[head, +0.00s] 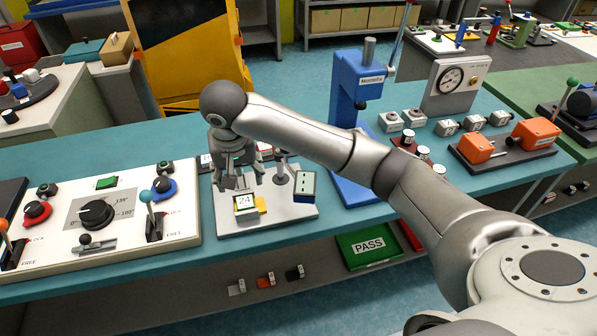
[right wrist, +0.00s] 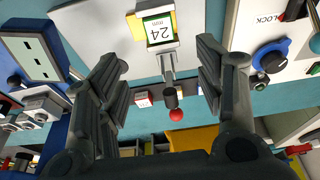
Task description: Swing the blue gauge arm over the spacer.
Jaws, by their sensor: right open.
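The spacer, a block with a green-edged white face marked 24 (head: 245,202), sits on a pale base plate (head: 291,217) beside a yellow piece (head: 262,204). It also shows at the top of the right wrist view (right wrist: 159,30). The blue gauge arm's dark blue head with a slotted pale face (head: 306,186) is to the right of the spacer, by a dark post (head: 282,177). The head is at the upper left in the right wrist view (right wrist: 32,54). My right gripper (head: 241,180) is open and empty above the spacer, fingers pointing down. My left gripper is out of view.
A lever with a red ball (right wrist: 176,115) stands by the spacer. A blue press (head: 356,85) stands right of the plate. A white control panel (head: 100,220) is to the left. My right forearm crosses above the bench.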

